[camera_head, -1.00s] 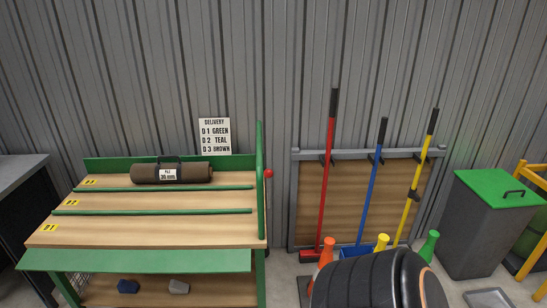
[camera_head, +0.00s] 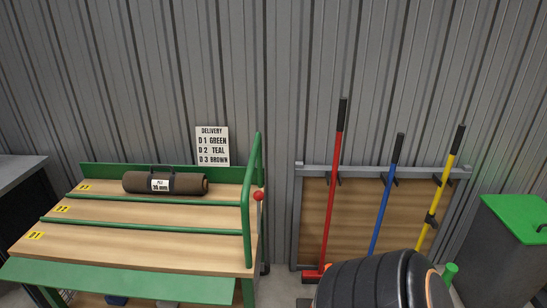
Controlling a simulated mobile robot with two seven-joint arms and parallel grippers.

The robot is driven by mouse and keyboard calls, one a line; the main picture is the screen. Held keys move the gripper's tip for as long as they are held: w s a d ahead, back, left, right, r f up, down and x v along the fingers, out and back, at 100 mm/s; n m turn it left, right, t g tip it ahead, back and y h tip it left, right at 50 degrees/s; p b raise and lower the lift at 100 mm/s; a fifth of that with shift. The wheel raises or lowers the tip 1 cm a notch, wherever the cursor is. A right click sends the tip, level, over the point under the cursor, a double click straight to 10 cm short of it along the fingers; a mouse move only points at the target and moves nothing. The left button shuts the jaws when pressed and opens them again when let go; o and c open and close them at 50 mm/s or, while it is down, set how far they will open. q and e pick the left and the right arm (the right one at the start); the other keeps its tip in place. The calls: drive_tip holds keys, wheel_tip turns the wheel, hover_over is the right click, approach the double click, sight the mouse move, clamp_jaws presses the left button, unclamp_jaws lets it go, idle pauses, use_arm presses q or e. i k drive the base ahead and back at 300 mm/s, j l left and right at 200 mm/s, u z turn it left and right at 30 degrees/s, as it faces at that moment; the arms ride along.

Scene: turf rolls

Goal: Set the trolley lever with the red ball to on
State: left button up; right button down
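The trolley (camera_head: 150,214) is a wooden deck with green rails and a green upright frame at its right end. A red ball (camera_head: 258,196) shows just right of that frame, near the deck's back right corner. The lever's shaft and its on or off marking are too small or hidden to tell. A black ribbed rounded shape at the bottom right looks like part of my own arm. Neither of my grippers shows.
A brown roll (camera_head: 166,183) with a label lies at the back of the deck. A delivery sign (camera_head: 212,146) hangs behind. Right of the trolley stand red (camera_head: 336,190), blue (camera_head: 386,195) and yellow (camera_head: 440,190) long-handled tools on a rack. A green-lidded bin (camera_head: 517,218) stands far right.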

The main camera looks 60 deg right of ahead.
sight(258, 196)
drive_tip(key=k+l, duration=0.1)
drive_tip(key=l, duration=0.4)
drive_tip(key=k+l, duration=0.1)
drive_tip(key=l, duration=0.4)
drive_tip(key=k+l, duration=0.1)
drive_tip(key=l, duration=0.95)
drive_tip(key=k+u, duration=0.05)
